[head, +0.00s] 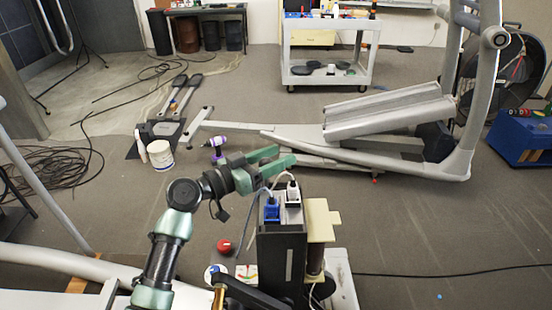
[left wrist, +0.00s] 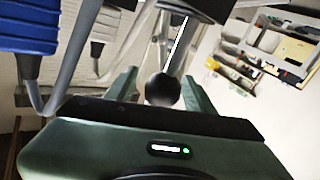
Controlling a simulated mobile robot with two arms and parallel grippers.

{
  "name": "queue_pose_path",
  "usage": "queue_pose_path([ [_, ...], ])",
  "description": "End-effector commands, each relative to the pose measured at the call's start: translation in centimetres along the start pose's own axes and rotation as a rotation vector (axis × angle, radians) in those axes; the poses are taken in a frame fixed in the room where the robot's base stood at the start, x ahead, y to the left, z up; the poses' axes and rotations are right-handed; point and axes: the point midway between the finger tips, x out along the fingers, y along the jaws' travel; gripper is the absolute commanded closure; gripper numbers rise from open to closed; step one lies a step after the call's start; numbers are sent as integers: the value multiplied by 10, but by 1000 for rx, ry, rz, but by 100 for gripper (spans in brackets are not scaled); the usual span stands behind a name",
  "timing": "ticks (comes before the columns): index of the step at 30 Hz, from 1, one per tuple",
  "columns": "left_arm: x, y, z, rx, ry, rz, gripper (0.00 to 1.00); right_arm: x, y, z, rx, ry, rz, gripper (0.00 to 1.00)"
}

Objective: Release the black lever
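My left gripper (head: 276,157) reaches in from the left in the head view, with its green fingers apart above the top of a black box (head: 281,250). In the left wrist view, a round black knob (left wrist: 162,90) sits between the two green fingers, with a grey rod behind it. It appears to be the black lever's end. Gaps show on both sides of the knob; contact at the fingertips cannot be judged. The lever cannot be made out in the head view, hidden by the gripper or too small. My right gripper is not in view.
A blue plug (head: 271,210) and a white plug (head: 293,195) with cables stand on the box, close to my left gripper. An elliptical machine (head: 390,115) lies behind. A purple-and-white tool (head: 216,145) and white tub (head: 160,154) stand on the floor. Open floor lies right.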

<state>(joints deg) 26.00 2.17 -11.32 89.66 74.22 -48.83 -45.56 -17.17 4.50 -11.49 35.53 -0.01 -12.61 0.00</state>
Motion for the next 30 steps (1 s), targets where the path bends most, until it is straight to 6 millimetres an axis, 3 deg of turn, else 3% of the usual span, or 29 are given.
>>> queue_pose_path([
  [8, -7, -1, 3, -1, -3, -1, 47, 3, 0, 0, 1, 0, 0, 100],
  [21, -72, -1, 2, 1, -2, -1, 47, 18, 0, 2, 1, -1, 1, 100],
  [30, -78, 0, 1, -1, -1, 0, 47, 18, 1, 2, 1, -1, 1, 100],
])
